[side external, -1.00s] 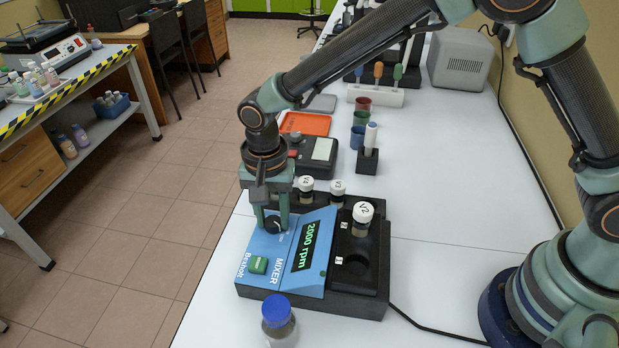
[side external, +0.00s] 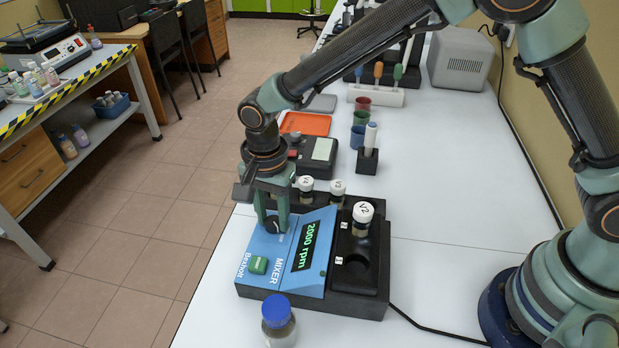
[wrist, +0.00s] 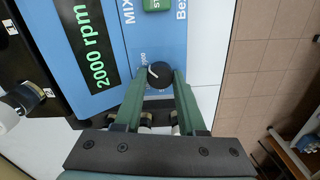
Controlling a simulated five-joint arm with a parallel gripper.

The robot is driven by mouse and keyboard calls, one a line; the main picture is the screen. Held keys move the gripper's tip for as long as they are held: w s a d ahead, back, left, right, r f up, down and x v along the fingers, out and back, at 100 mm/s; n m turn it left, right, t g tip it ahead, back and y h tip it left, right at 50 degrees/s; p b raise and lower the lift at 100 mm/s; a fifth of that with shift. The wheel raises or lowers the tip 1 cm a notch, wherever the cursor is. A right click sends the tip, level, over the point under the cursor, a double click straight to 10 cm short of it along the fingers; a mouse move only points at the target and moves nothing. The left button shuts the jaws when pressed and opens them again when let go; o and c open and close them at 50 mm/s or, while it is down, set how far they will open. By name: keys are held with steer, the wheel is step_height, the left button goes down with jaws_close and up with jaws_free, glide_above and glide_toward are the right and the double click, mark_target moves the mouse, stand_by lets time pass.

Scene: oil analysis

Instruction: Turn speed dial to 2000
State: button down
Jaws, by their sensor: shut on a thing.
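The blue mixer (side external: 287,262) stands on the white bench, and its display (side external: 306,247) reads 2000 rpm in green. The black speed dial (wrist: 160,74) has a white pointer line and sits at the mixer's far end, by the green start button (side external: 258,264). My gripper (wrist: 158,80) points down at the dial, with its green fingers on either side of it, shut on it. In the side view my gripper (side external: 274,226) partly hides the dial. The display also shows in the wrist view (wrist: 88,50).
One rack hole is empty. A blue-capped bottle (side external: 278,318) stands at the front. A dark scale-like device (side external: 314,158) and an orange tray (side external: 306,124) lie behind.

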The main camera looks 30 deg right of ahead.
mark_target(274, 220)
steer(key=c, duration=0.5)
jaws_free()
step_height(274, 220, up, 12)
steer(key=shift+r, duration=0.15)
steer(key=s+d+r+n+t, duration=0.2)
steer(key=s+d+n, duration=0.1)
steer(key=d, duration=0.5)
steer(key=s+d+r+n+t, duration=0.1)
steer(key=s+d+n, duration=0.3)
steer(key=d, duration=0.5)
steer(key=s+d+r+n+t, duration=0.2)
steer(key=s+d+r+n, duration=0.1)
steer(key=d, duration=0.6)
steer(key=shift+s+r+n+t, duration=0.2)
steer(key=shift+r+n+t, duration=0.1)
steer(key=shift+r+n, duration=0.25)
